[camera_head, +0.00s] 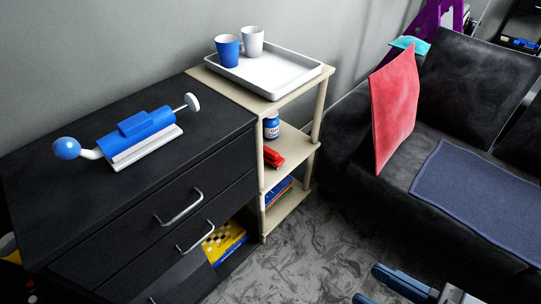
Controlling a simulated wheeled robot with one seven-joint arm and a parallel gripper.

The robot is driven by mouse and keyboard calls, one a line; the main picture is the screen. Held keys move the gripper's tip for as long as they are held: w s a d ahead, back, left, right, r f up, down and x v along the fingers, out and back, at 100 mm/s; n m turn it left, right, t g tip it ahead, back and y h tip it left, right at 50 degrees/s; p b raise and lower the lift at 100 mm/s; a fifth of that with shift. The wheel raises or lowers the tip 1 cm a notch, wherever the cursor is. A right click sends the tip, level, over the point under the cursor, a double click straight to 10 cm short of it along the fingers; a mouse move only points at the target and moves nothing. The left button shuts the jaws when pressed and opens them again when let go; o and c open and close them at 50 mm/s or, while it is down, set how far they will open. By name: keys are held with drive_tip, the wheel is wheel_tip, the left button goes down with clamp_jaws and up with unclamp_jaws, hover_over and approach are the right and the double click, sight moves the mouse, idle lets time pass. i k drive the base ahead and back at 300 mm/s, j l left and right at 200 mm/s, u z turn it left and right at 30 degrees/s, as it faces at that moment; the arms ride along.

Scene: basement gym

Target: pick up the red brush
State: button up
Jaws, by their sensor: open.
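A small red object (273,157), which looks like the red brush, lies on the middle shelf of a narrow pale wooden rack. It is too small to make out bristles. My gripper (368,283) is at the bottom edge of the picture, right of centre, over the grey floor. Its two blue-grey fingers are apart with nothing seen between them. It is well away from the red object, lower and to the right. The lower part of my gripper is cut off by the picture's edge.
The rack (262,211) has posts at its corners and a white tray (296,83) with two cups on top. A blue-and-white bottle (271,126) stands just behind the red object. A black dresser (215,124) is left, its bottom drawer open. A black sofa (404,201) is right.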

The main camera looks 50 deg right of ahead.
sight(269, 157)
drive_tip(key=z, duration=3.6)
drive_tip(key=u, duration=2.95)
drive_tip(key=i, duration=0.4)
drive_tip(key=i+l, duration=0.15)
drive_tip(key=i, duration=0.3)
drive_tip(key=u, duration=0.05)
